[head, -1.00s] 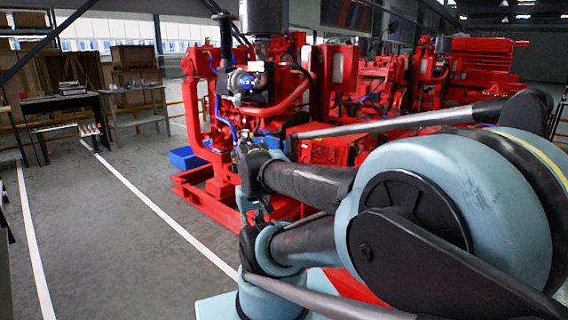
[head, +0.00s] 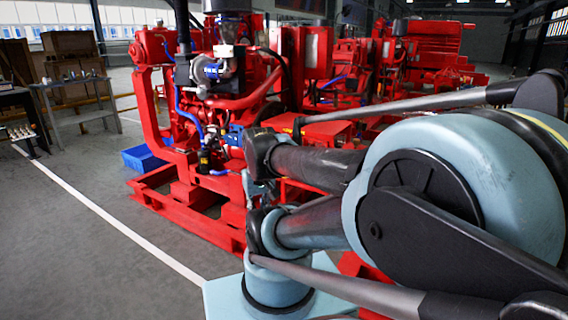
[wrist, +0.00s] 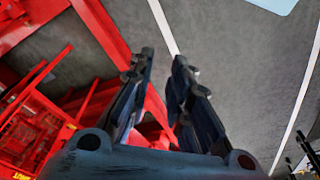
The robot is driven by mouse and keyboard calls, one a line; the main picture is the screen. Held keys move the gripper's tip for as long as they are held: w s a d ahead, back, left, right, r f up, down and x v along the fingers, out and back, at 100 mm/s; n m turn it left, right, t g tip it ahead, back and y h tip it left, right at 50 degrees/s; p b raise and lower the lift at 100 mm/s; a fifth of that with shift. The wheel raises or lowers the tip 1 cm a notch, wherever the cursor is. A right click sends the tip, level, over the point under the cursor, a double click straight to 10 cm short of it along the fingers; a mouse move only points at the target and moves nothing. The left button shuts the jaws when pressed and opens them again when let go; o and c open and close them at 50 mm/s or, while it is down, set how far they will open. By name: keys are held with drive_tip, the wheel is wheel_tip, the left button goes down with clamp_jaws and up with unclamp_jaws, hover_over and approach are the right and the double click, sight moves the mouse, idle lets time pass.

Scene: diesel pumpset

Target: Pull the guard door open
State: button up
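The red diesel pumpset (head: 225,100) stands ahead in the head view, partly hidden by my arm. I cannot pick out the guard door for sure in either view. In the wrist view a red barred part (wrist: 35,125) with yellow lettering shows at the lower left, beside my gripper. My gripper (wrist: 164,55) has its two dark fingers apart, with only floor and a red frame behind the gap. It holds nothing and appears apart from the red parts.
A blue bin (head: 143,158) sits on the floor at the pumpset's left end. A grey workbench (head: 75,98) stands at the back left. The grey floor (head: 75,240) at front left is clear, crossed by a white line (head: 115,220). Red base rails (wrist: 100,25) run beside the gripper.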

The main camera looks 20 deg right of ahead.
drive_tip(key=w+d+r+m+h, duration=0.2)
drive_tip(key=w+d+r, duration=0.2)
drive_tip(key=w, duration=0.5)
drive_tip(key=w+d+r+m+h, duration=0.2)
drive_tip(key=w+d+r, duration=0.25)
drive_tip(key=w, duration=0.45)
drive_tip(key=w+d+f+m+t+h, duration=0.1)
drive_tip(key=w+d+m+h, duration=0.15)
drive_tip(key=w, duration=0.75)
drive_tip(key=w+d+f+m+t+h, duration=0.15)
drive_tip(key=w+d, duration=0.25)
drive_tip(key=w, duration=0.6)
drive_tip(key=w+d+f+m+t+h, duration=0.1)
drive_tip(key=w+f+h, duration=0.25)
drive_tip(key=w, duration=0.45)
drive_tip(key=w+d+f+m+h, duration=0.2)
drive_tip(key=w+f, duration=0.3)
drive_tip(key=w, duration=0.3)
drive_tip(key=w+f+m+t+h, duration=0.1)
drive_tip(key=w+f, duration=0.2)
drive_tip(key=f, duration=0.4)
drive_tip(key=w+f+m+t+h, duration=0.15)
drive_tip(key=w+f, duration=0.25)
drive_tip(key=f, duration=0.4)
drive_tip(key=shift+n, duration=0.35)
drive_tip(key=x, duration=1.6)
drive_tip(key=shift+s+d+r, duration=0.15)
drive_tip(key=shift+d+r, duration=0.05)
drive_tip(key=shift+d, duration=0.15)
